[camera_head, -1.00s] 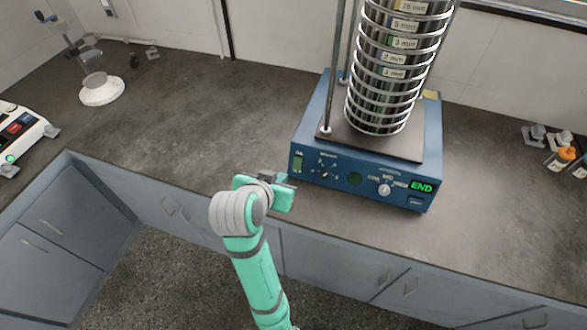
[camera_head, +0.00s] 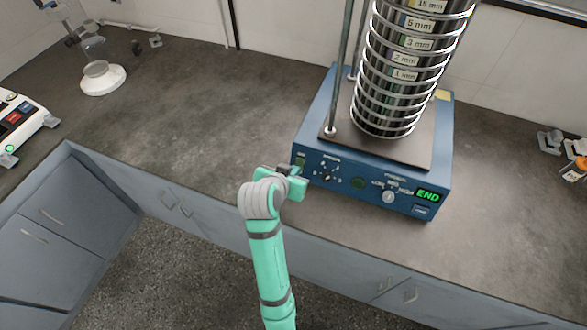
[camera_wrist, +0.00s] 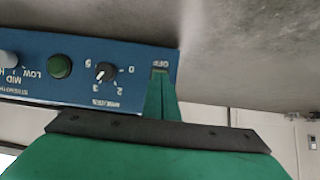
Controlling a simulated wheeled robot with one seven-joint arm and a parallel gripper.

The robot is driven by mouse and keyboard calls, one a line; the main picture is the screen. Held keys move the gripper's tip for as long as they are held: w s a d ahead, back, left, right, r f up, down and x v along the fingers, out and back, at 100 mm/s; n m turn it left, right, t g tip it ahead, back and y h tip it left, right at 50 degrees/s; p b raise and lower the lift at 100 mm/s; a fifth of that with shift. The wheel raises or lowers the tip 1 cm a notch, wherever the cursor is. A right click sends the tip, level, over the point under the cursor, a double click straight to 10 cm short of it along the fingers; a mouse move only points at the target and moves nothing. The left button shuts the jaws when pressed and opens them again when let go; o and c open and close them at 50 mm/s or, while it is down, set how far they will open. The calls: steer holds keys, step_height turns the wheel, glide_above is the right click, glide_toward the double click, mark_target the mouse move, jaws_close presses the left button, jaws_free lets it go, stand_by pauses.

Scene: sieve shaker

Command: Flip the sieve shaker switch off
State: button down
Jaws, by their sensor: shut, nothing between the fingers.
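The sieve shaker (camera_head: 310,135) is a blue box with a tall stack of metal sieves (camera_head: 405,75) on top. Its front panel has knobs and a green display (camera_head: 428,195) reading END. The green power switch (camera_head: 300,160) is at the panel's left end. In the wrist view the switch (camera_wrist: 159,71) shows beside an OFF label, partly hidden behind my fingertips. My gripper (camera_head: 297,171) is shut and empty, with its tips (camera_wrist: 161,82) right at the switch. Whether they touch it I cannot tell.
The dark grey counter (camera_head: 200,120) is clear left of the shaker. A red-and-blue-buttoned device (camera_head: 20,120) and a glass stand (camera_head: 101,78) are further left. Small bottles (camera_head: 575,168) stand at the far right. Grey cabinets (camera_head: 330,265) run below the counter edge.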

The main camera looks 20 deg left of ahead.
steer(key=shift+w+f, duration=0.25)
steer(key=shift+w, duration=0.1)
steer(key=shift+w+f, duration=0.1)
steer(key=shift+f, duration=0.15)
steer(key=shift+r, duration=0.1)
steer(key=shift+r, duration=0.75)
